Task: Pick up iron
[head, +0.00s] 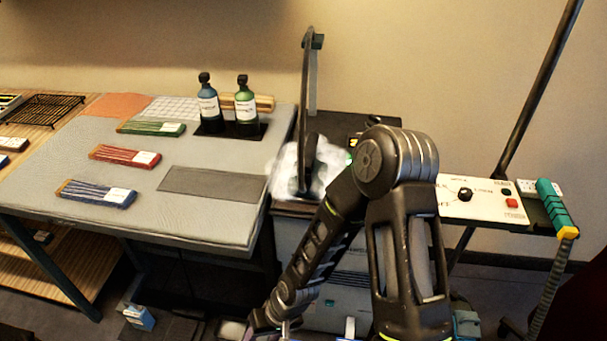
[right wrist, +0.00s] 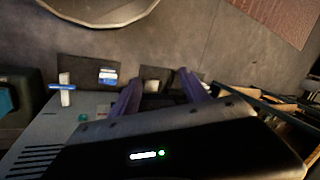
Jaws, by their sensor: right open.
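A dark upright shape (head: 308,165) that may be the iron stands amid a white, cloudy patch on a dark stand, right of the grey-topped table in the head view. My arm partly covers this area, so its outline is unclear. My right arm crosses in front of the stand and reaches down to the bottom edge of the head view. In the right wrist view, my right gripper (right wrist: 160,84) has its two purple fingers apart with nothing seen held between them. I cannot make out the iron in that view. My left gripper is not in view.
The grey table (head: 225,222) holds a blue bottle (head: 208,108), a green bottle (head: 246,104) and several flat packs. A control panel (head: 470,203) lies right of my arm, near a slanted dark pole (head: 535,90). A grey box (right wrist: 45,140) is close to my right gripper.

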